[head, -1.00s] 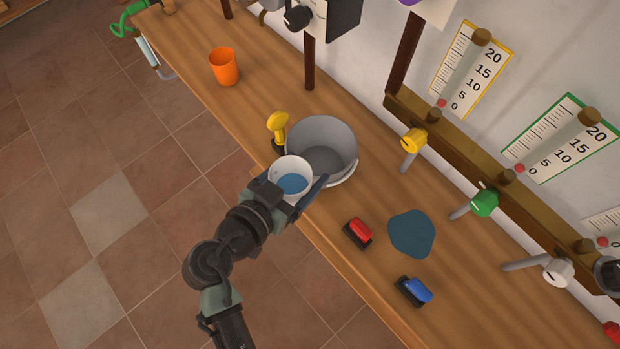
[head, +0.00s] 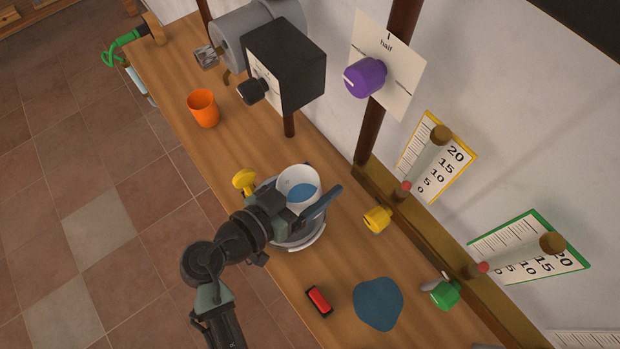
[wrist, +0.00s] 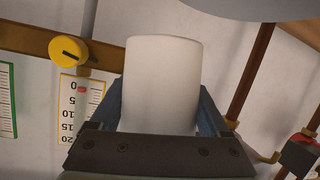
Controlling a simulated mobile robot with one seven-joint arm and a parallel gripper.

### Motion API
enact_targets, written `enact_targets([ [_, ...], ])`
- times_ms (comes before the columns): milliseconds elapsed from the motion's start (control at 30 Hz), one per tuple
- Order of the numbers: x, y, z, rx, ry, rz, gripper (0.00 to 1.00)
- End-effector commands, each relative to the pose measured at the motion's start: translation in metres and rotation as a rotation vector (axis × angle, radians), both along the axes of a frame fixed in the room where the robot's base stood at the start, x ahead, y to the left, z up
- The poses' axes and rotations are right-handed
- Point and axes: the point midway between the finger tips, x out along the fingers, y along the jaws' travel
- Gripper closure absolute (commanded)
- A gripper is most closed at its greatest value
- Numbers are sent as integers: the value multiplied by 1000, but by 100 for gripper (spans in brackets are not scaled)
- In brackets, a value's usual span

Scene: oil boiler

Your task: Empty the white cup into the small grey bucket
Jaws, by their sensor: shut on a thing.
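The small grey bucket (head: 298,236) stands on the bench below the gripper and cup. They hide most of it, so I cannot see into it. From the head view, the cup appears above the bucket, toward its far side.
An orange cup (head: 203,108) stands farther along the bench. A yellow-knobbed thing (head: 244,181) is just left of the bucket. A blue puddle-like patch (head: 378,303) and a red switch (head: 319,301) lie nearer.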

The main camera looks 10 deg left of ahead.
Motion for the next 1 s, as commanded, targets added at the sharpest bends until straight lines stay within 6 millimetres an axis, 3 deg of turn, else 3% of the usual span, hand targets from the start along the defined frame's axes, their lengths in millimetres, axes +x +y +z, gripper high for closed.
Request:
enact_targets([
  [300, -1, -5, 5, -174, 11, 0, 80],
  [733, -1, -6, 6, -211, 14, 0, 80],
  [1000, -1, -9, 9, -371, 28, -1, 80],
])
